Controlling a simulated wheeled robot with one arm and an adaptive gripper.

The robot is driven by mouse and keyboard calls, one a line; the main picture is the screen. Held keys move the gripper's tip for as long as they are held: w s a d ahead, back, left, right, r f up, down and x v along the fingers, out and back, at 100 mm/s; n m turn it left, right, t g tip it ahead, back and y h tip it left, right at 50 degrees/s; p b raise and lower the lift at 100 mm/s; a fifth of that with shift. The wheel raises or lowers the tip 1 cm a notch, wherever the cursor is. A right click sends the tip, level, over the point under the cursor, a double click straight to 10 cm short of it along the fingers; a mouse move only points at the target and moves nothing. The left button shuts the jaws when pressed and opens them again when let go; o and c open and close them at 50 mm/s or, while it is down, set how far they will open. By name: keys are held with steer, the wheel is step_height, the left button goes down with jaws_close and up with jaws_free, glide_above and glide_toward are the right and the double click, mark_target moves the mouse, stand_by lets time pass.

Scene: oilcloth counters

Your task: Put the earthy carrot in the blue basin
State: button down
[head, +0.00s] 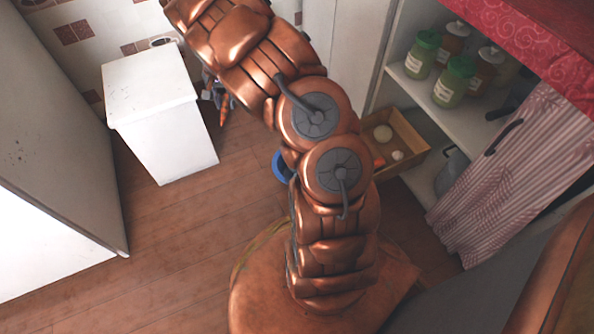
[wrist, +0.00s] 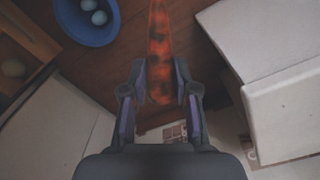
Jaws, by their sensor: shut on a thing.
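My gripper (wrist: 160,92) is shut on the earthy carrot (wrist: 158,50), an orange root with dark soil patches, in the wrist view. The carrot sticks out beyond the fingers toward the top of that view. In the head view the carrot (head: 225,108) shows as a small orange piece beside my arm, near the white bin. The blue basin (wrist: 88,38) is on the floor at the upper left of the wrist view, apart from the carrot, with pale blue egg-like things in it. In the head view only its rim (head: 279,166) shows; my arm hides the rest.
A white bin (head: 153,88) stands left of my gripper. A wooden crate (head: 409,139) with round pale things and an orange one is right of my arm. Shelves with green-lidded jars (head: 454,83) and a striped curtain (head: 513,160) are at the right. The wooden floor (head: 180,240) is clear at lower left.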

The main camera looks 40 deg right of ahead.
steer(key=s+d+f+m+b, duration=0.2)
steer(key=s+d+f+m, duration=0.2)
steer(key=f, duration=0.6)
steer(key=s+d+f+m+b, duration=0.1)
steer(key=s+d+f+m, duration=0.3)
steer(key=s+d+f, duration=0.3)
steer(key=s+d+f+m+b, duration=0.2)
steer(key=s+d+f+m, duration=0.2)
steer(key=f, duration=0.8)
steer(key=shift+s+d+f+b, duration=0.35)
steer(key=shift+s+d+f, duration=0.05)
steer(key=shift+s+d, duration=0.25)
steer(key=c, duration=0.8)
jaws_free()
steer(key=shift+r, duration=0.1)
step_height(320, 180, up, 12)
